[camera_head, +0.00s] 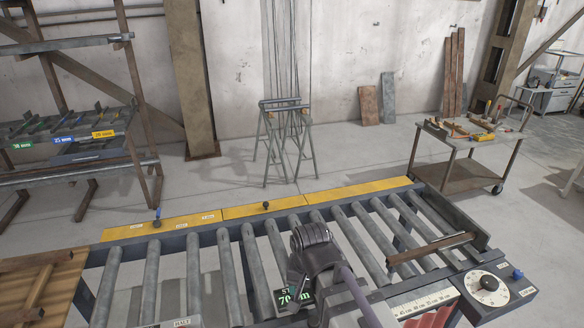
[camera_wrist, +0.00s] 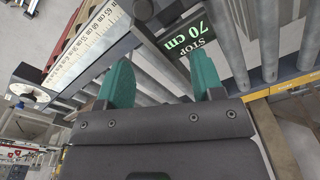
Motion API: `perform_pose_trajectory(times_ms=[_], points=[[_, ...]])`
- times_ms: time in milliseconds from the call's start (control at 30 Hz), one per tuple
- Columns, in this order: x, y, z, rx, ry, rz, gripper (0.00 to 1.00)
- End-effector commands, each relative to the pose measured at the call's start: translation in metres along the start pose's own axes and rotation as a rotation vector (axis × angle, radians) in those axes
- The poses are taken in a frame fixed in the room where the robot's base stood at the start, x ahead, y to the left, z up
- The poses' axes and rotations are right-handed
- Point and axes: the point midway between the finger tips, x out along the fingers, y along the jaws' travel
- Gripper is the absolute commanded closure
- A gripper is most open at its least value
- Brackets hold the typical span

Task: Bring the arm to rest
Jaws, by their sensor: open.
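My gripper (camera_wrist: 163,80) shows in the wrist view as two green fingers standing apart, with nothing between them. Beyond the fingers lie the grey rollers and a dark sign reading STOP 70 cm (camera_wrist: 187,42). In the head view my arm reaches in from the bottom edge, and its dark wrist is over the middle of the roller conveyor (camera_head: 195,280). The fingers cannot be made out there. The 70 cm sign (camera_head: 296,296) is just left of and below my wrist, partly covered by it. I cannot tell how far my fingers are above the conveyor.
A rusty bar (camera_head: 432,247) lies across the rollers at the right. A dial box (camera_head: 490,288) stands at the right end, near a ruler scale (camera_head: 425,303). A rack (camera_head: 85,130) stands at left, a tool cart (camera_head: 470,140) at right. The left rollers are bare.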

Motion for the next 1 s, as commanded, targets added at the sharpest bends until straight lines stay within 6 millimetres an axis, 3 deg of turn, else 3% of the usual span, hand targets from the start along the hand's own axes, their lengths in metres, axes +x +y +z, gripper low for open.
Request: perform_pose_trajectory(times_ms=[100, 267, 300, 600, 733, 1000], points=[[-0.001, 0.061, -0.02, -0.062, 0.012, 0.004, 0.39], [-0.002, 0.138, -0.034, -0.162, 0.028, 0.013, 0.39], [0.03, 0.133, -0.029, -0.171, 0.02, 0.013, 0.39], [0.128, 0.137, -0.005, -0.171, -0.03, 0.018, 0.39], [0.143, 0.138, 0.0, -0.171, -0.043, 0.019, 0.39], [0.137, 0.137, 0.0, -0.171, -0.045, 0.019, 0.39]])
